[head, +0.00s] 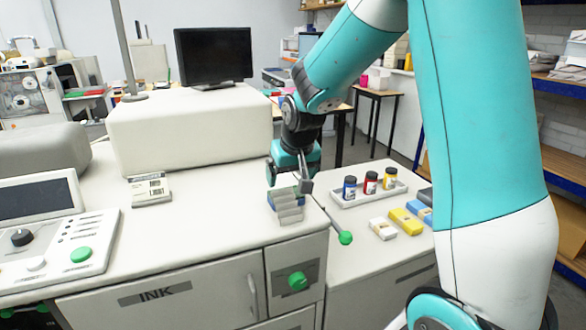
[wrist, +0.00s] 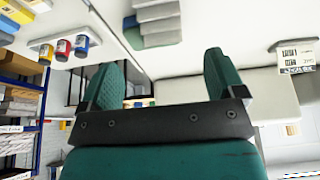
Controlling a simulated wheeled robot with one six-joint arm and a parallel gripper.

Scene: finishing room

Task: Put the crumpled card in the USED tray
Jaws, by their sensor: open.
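A grey, pleated piece (head: 287,206), which looks like the crumpled card, sits near the right edge of the white machine top, with a bluish part at its left. It also shows in the wrist view (wrist: 160,30) at the top middle, ahead of the fingers. My gripper (head: 289,180) is open and empty, just above and behind this piece in the head view. In the wrist view its green fingers (wrist: 161,75) stand wide apart with nothing between them. I cannot make out a tray marked USED in either view.
A white tray (head: 343,201) with blue, red and yellow bottles stands on the lower right counter. White, yellow and blue blocks (head: 406,221) lie before it. A green-knobbed lever (head: 345,238) juts out beside the machine. A labelled box (head: 151,190) stands left on the machine top.

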